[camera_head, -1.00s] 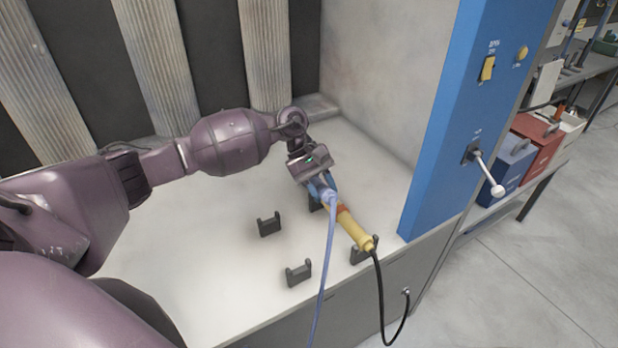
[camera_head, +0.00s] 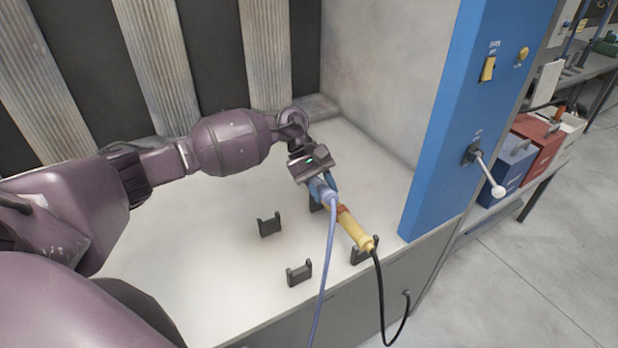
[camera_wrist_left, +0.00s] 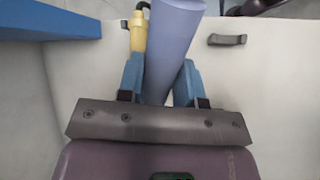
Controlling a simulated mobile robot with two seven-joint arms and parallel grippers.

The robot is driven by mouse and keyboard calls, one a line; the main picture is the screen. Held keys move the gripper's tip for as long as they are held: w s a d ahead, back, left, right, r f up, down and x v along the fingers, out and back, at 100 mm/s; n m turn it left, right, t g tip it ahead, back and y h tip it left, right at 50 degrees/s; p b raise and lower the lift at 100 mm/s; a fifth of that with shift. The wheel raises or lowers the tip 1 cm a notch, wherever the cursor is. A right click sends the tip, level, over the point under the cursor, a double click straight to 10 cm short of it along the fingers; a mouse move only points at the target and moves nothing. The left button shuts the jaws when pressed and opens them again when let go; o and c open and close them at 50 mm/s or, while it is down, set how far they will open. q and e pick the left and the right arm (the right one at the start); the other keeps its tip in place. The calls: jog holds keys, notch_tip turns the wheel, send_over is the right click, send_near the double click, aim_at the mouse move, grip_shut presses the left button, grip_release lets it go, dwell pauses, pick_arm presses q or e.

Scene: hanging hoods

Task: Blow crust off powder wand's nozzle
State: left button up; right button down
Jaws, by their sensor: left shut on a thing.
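The yellow powder wand (camera_head: 355,231), with an orange-red band and a black cable from its near end, lies across dark cradles on the white bench. It also shows in the left wrist view (camera_wrist_left: 138,34), beyond my fingers. Its far end and nozzle are hidden behind my gripper, so I cannot see any crust. My left gripper (camera_head: 325,188) is shut on a lavender-blue cylindrical tool (camera_wrist_left: 170,45), which is between its blue fingers. A lavender hose (camera_head: 326,255) hangs from this tool over the bench edge. Its outlet is not clearly visible. My right gripper is out of view.
Empty dark cradles stand on the bench at left (camera_head: 269,225) and in front (camera_head: 299,273). A blue panel (camera_head: 450,120) with a yellow switch (camera_head: 488,68) and a white-knobbed lever (camera_head: 485,172) borders the right side. The bench's left part is clear.

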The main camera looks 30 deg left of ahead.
pick_arm(q)
jog(key=shift+r, duration=0.1)
jog(key=s+d+r+p, duration=0.2)
jog(key=s+d+r, duration=0.2)
jog(key=d+r, duration=0.2)
jog(key=shift+d, duration=0.45)
dwell(0.4)
